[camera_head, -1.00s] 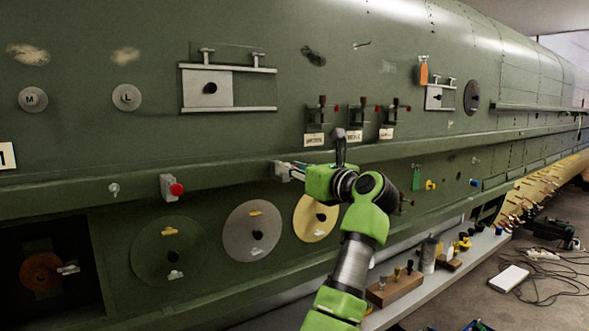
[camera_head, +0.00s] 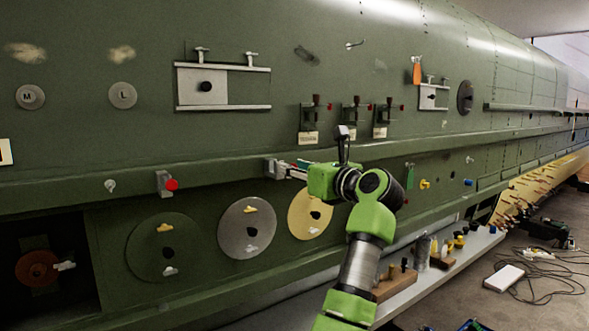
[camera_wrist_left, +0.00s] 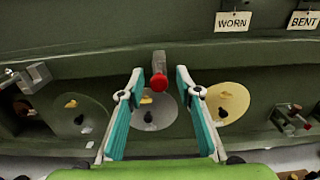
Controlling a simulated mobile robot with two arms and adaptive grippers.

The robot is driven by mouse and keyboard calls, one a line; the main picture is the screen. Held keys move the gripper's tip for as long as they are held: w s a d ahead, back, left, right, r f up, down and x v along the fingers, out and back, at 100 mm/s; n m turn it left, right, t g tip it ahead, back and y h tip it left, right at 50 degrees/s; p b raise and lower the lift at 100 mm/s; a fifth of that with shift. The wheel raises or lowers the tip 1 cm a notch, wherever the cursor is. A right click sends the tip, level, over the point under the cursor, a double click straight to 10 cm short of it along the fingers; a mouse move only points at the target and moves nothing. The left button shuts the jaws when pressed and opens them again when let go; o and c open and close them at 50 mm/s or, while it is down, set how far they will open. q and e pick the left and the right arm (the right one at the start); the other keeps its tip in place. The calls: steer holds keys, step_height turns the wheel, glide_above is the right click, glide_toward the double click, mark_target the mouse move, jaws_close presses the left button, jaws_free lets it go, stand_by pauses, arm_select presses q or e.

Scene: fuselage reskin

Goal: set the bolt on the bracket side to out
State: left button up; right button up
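A bolt with a red knob (camera_wrist_left: 159,83) on a grey block (camera_wrist_left: 158,60) sits on the green ledge, straight ahead in the left wrist view. The knob lies between the fingertips in that picture, with gaps on both sides. My left gripper (camera_wrist_left: 158,78) is open, its teal-padded fingers apart. In the head view my left gripper (camera_head: 291,170) is at a grey block (camera_head: 272,168), and a little red shows between the fingers. Another red-knobbed bolt (camera_head: 171,184) is on the ledge farther left. I cannot tell which is the bracket side. My right gripper is not in view.
Below the ledge are a green disc (camera_head: 150,245), a grey disc (camera_head: 235,235) and a yellow disc (camera_head: 300,225). Labelled clamps (camera_head: 308,120) are above. A lower shelf (camera_head: 405,287) with wooden blocks lies right, beyond my forearm. Open air lies in front of the panel.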

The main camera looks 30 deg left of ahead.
arm_select(q)
steer(key=v, duration=0.7)
steer(key=shift+d, duration=0.25)
stand_by(0.3)
